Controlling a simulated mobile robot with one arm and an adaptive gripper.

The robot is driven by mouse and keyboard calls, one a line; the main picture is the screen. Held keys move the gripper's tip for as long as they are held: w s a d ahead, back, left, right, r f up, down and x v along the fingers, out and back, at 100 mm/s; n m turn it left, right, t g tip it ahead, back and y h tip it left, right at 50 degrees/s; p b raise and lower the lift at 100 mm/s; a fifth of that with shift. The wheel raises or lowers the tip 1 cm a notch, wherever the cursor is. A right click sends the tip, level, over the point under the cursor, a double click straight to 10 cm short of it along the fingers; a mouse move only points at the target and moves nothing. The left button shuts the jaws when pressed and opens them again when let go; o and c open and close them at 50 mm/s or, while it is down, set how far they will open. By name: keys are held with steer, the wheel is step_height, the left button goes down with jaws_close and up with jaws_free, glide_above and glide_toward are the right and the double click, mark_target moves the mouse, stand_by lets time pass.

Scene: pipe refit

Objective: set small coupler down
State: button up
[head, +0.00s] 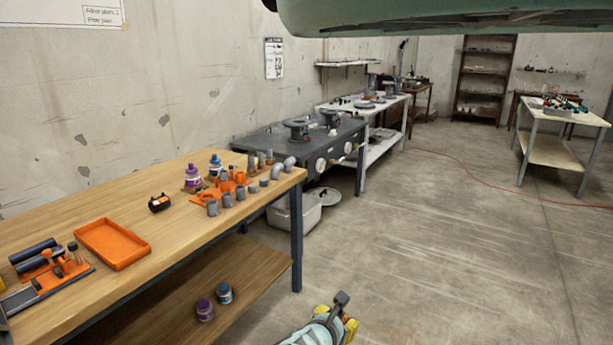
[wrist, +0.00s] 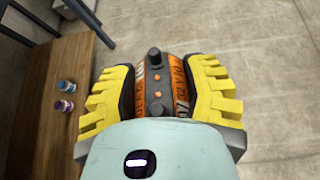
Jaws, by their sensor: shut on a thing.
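My gripper (head: 337,314) is at the bottom of the head view, out over the floor to the right of the wooden workbench (head: 150,262). Its yellow fingers show on both sides in the wrist view (wrist: 160,70). They are shut on a small dark grey piece, the small coupler (wrist: 154,54), whose end sticks out past the fingers; it also shows in the head view (head: 342,298). Most of it is hidden between the fingers, so its full shape cannot be told.
Several grey pipe fittings (head: 227,201) crowd the bench's far end, near purple and blue bottles (head: 193,176). An orange tray (head: 112,244) and a black-and-orange item (head: 159,203) lie nearer, with bare wood between. Two jars (head: 205,310) stand on the lower shelf. Open floor lies right.

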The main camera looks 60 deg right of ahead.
steer(key=shift+s+a+f, duration=0.25)
steer(key=shift+s+a, duration=0.05)
steer(key=shift+a, duration=0.4)
steer(key=shift+w+a+f, duration=0.1)
steer(key=shift+a, duration=0.1)
steer(key=shift+d, duration=0.2)
stand_by(0.6)
